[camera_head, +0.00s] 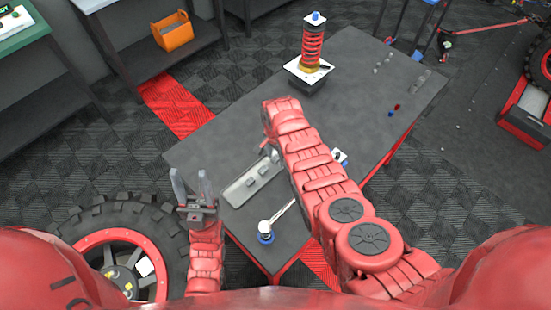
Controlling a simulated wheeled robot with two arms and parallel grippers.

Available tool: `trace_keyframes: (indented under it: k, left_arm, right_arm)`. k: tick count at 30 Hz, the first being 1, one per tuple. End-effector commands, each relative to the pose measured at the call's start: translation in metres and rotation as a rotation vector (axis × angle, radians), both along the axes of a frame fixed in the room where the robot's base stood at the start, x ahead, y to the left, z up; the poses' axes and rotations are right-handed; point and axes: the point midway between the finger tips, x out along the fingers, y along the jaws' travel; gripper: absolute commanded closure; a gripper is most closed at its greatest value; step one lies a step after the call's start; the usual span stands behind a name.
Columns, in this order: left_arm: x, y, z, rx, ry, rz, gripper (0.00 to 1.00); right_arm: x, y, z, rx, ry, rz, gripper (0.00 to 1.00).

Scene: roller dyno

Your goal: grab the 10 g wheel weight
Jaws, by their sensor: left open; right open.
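A pale grey tray (236,197) lies on the dark table, with a few small grey pieces (250,183) in it. They may be wheel weights, but no 10 g marking can be read. My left gripper (191,182) is open and empty at the table's left edge, left of the tray, its two fingers pointing up in the picture. My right arm reaches over the table. My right gripper (269,152) is mostly hidden beside its forearm, near the tray's far end; only a small part shows, with nothing visible in it.
A tool with a round white head and blue base (266,230) lies near the table's front. A red coil spring on a stand (313,50) stands at the back. Small parts (391,112) lie at the right. A large tyre (75,220) is at lower left. The table's left rear is clear.

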Motion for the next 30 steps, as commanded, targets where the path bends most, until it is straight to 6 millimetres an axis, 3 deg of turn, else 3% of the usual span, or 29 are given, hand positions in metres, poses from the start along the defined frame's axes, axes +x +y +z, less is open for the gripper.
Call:
trace_keyframes:
  k: [5,15,30]
  left_arm:
    - [0.0000,0.0000,-0.0001,0.000,0.000,0.000,0.50]
    - [0.0000,0.0000,0.0000,0.000,0.000,0.000,0.50]
    - [0.0000,0.0000,-0.0001,0.000,0.000,0.000,0.50]
  right_arm:
    - [0.0001,0.0001,0.0003,0.000,0.000,0.000,0.41]
    - [0.0000,0.0003,0.0004,0.000,0.000,0.000,1.00]
    - [0.0005,0.0004,0.0027,0.000,0.000,0.000,1.00]
